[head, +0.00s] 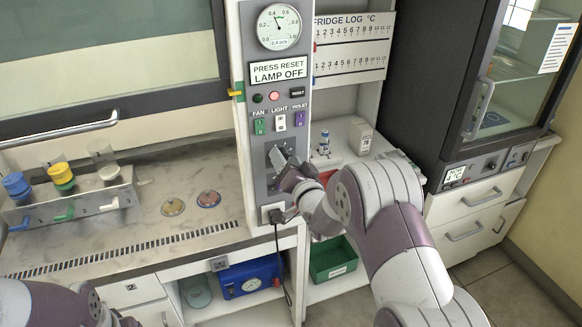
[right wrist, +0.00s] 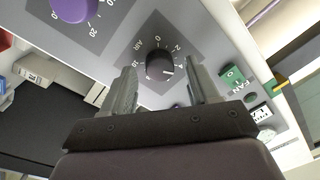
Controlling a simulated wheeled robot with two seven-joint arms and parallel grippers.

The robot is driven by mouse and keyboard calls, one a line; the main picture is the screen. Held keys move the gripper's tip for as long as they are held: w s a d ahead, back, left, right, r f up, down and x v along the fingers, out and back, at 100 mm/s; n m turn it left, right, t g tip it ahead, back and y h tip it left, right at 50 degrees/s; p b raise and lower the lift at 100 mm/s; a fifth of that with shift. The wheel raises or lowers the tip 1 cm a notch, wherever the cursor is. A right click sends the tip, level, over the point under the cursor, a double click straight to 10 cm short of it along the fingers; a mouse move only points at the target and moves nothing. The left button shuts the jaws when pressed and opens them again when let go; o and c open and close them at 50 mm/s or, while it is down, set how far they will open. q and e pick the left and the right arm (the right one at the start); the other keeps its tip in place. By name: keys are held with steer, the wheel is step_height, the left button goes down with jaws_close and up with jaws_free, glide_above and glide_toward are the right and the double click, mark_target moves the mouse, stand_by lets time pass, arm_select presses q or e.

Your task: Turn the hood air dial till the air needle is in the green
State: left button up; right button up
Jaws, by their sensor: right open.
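The air gauge (head: 279,26) is the round white dial at the top of the grey hood panel in the head view. Its needle appears dark and points up and left; I cannot make out a green band. The air dial (right wrist: 158,64) is a black knob with a pale pointer mark, labelled AIR, in the right wrist view. My right gripper (right wrist: 162,72) is open, with one finger on each side of the knob and visible gaps between. In the head view my right gripper (head: 288,162) covers most of the dial. Of my left arm only links show at lower left.
A purple knob (right wrist: 73,8) sits beside the air dial. Above are the FAN switch (head: 260,126), LIGHT switch (head: 280,122) and a lit red lamp (head: 274,96). A socket with a plug (head: 273,214) is below. A small bottle (head: 324,142) and box (head: 360,137) stand right.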

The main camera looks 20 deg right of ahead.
steer(key=s+d+b, duration=0.1)
steer(key=s+b, duration=0.2)
steer(key=s, duration=0.9)
steer(key=shift+s+f, duration=0.25)
steer(key=s+d+f+n+g+h, duration=0.2)
steer(key=s+f+n+g, duration=0.2)
steer(key=s+f+g, duration=0.65)
steer(key=s+a+f+n+g, duration=0.1)
steer(key=s+a+n+g, duration=0.1)
steer(key=s+a+g, duration=0.3)
steer(key=s+g, duration=0.1)
steer(key=s, duration=0.3)
steer(key=shift+a+f+n, duration=0.2)
steer(key=shift+a+n, duration=0.15)
steer(key=shift+n, duration=0.05)
steer(key=shift+s+g, duration=0.15)
steer(key=shift+g, duration=0.1)
